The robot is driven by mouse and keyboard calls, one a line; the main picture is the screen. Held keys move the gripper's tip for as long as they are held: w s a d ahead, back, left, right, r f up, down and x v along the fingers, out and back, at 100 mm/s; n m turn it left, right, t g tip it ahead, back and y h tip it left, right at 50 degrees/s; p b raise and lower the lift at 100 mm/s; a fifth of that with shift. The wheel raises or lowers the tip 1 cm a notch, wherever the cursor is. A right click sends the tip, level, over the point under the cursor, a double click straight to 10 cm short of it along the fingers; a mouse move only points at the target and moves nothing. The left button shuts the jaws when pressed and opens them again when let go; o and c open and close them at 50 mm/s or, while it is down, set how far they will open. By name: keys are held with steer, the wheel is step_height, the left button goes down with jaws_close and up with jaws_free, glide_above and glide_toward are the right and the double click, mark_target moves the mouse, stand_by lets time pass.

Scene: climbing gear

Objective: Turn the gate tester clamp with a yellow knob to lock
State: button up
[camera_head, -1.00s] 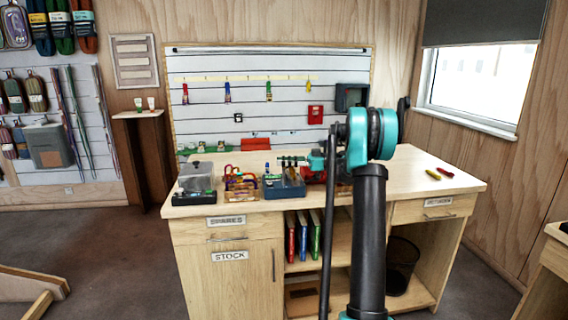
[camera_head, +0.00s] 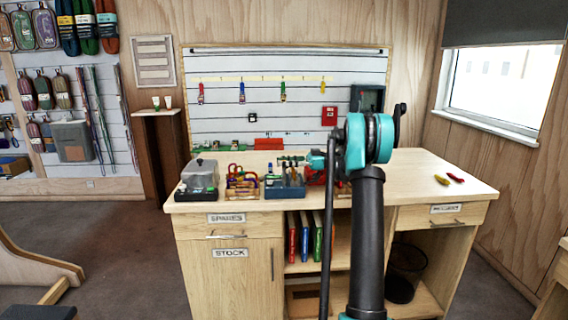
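No clamp with a yellow knob can be made out for certain. A red device (camera_head: 314,176) sits on the workbench (camera_head: 420,166), partly hidden behind my arm, and may be part of the tester.
A grey box (camera_head: 200,174), a bin of coloured carabiners (camera_head: 242,184) and the tool holder (camera_head: 284,187) line the bench's left front. Yellow (camera_head: 441,180) and red (camera_head: 456,177) items lie on the right. The bench top between is mostly clear. A bin (camera_head: 405,272) stands underneath.

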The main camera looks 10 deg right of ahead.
steer(key=shift+o, duration=1.3)
steer(key=d, duration=0.7)
steer(key=shift+s+d, duration=0.2)
